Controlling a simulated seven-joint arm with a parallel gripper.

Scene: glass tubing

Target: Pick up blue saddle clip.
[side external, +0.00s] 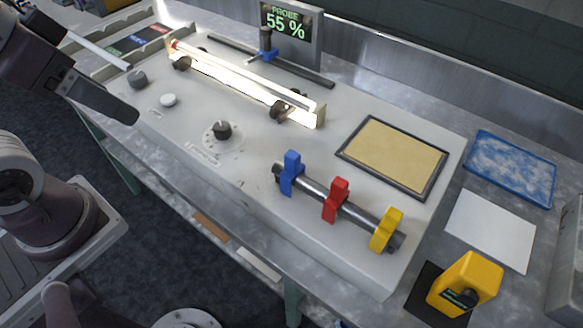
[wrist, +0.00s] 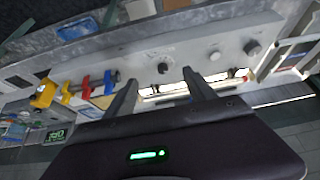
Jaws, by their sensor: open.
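The blue saddle clip (side external: 291,173) sits upright on a grey rod (side external: 358,212), at the rod's left end in the side external view. In the wrist view the blue clip (wrist: 109,80) is at the left, beyond my fingers. My gripper (side external: 128,115) is at the upper left of the side external view, well apart from the clip. In the wrist view my gripper (wrist: 160,80) shows two spread fingers with nothing between them. The red clip (side external: 336,200) and the yellow clip (side external: 386,230) sit on the same rod, to the right of the blue one.
A lit glass tube (side external: 240,80) lies on dark supports behind. A dial (side external: 222,131) and knobs are on the panel. A framed tan pad (side external: 394,156) lies behind the rod.

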